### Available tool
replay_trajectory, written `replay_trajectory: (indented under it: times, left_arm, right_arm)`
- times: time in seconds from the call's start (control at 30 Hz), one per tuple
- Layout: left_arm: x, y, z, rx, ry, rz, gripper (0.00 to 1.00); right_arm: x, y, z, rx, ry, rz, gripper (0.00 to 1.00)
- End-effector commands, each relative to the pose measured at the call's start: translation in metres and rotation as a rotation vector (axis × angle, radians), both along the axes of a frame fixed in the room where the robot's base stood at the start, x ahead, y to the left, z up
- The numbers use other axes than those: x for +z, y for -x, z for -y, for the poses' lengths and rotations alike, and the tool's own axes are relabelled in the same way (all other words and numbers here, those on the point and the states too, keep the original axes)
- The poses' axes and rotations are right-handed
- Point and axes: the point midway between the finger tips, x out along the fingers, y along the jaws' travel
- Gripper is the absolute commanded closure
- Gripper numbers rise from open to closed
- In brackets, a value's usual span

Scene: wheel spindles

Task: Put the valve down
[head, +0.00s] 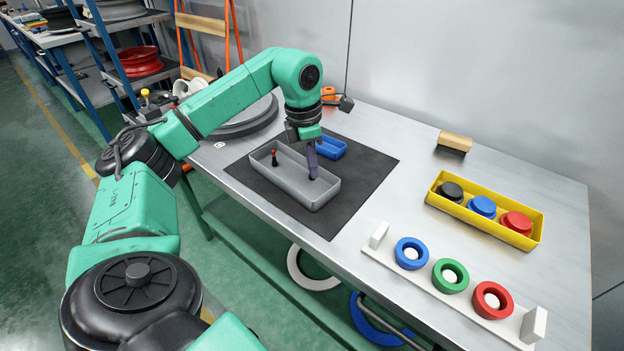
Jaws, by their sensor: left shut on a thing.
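My left gripper (312,176) reaches down into the right end of a long grey tray (322,199). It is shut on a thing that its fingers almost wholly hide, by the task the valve. I cannot tell whether the held thing touches the tray floor. A small black valve with a red top (274,158) stands upright in the left part of the same tray, apart from the gripper. A blue tray (331,148) lies just behind, partly hidden by my left wrist. My right gripper is not in view.
Both trays are on a black mat (362,178) on the metal workbench (400,130). A yellow crate (487,222) holds black, blue and red round parts. A white rack (425,282) carries blue, green and red rings. A wheel (240,118) lies at the bench's left end.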

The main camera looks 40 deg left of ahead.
Motion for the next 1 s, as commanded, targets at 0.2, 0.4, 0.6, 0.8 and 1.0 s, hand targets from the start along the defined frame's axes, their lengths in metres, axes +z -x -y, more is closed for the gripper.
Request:
replay_trajectory:
  times: [0.2, 0.4, 0.6, 0.8, 1.0]
  left_arm:
    - [-0.039, 0.001, 0.0, -0.001, -0.002, -0.004, 1.0]
    - [-0.041, 0.0, 0.0, -0.002, -0.001, -0.001, 1.0]
    - [-0.042, 0.0, 0.0, -0.002, 0.0, -0.001, 0.59]
    - [-0.042, 0.0, 0.0, -0.002, 0.0, -0.001, 0.57]
    - [-0.035, 0.0, 0.0, -0.002, 0.0, 0.0, 0.57]
  right_arm:
    - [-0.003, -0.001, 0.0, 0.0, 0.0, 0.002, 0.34]
    - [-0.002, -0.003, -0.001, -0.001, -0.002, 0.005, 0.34]
    - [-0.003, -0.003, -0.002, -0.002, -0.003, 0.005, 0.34]
    - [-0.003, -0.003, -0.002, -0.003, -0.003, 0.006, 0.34]
    - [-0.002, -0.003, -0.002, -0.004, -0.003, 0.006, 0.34]
